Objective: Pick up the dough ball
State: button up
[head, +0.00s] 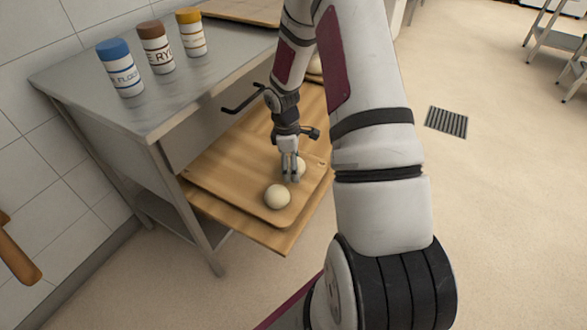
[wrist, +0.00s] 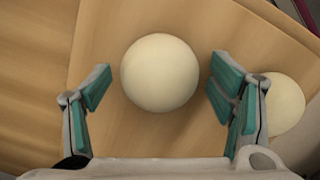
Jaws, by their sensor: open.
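Two pale round dough balls lie on a wooden board (head: 225,172). The nearer dough ball (head: 277,197) is in full view in the head view; the other dough ball (head: 301,167) is partly hidden behind my gripper (head: 290,180). In the wrist view, one dough ball (wrist: 160,72) shows between the spread fingers of my gripper (wrist: 161,68), with a gap on each side. A second dough ball (wrist: 287,102) is partly covered by the right finger. My gripper is open and empty, pointing down. I cannot tell how far its fingertips are above the board.
Three jars with blue (head: 120,68), brown (head: 156,48) and yellow (head: 191,33) lids stand on the table. Open floor with a drain grate (head: 447,122) lies to the right.

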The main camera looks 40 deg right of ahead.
jog(key=c, duration=1.1)
jog(key=shift+r, duration=0.15)
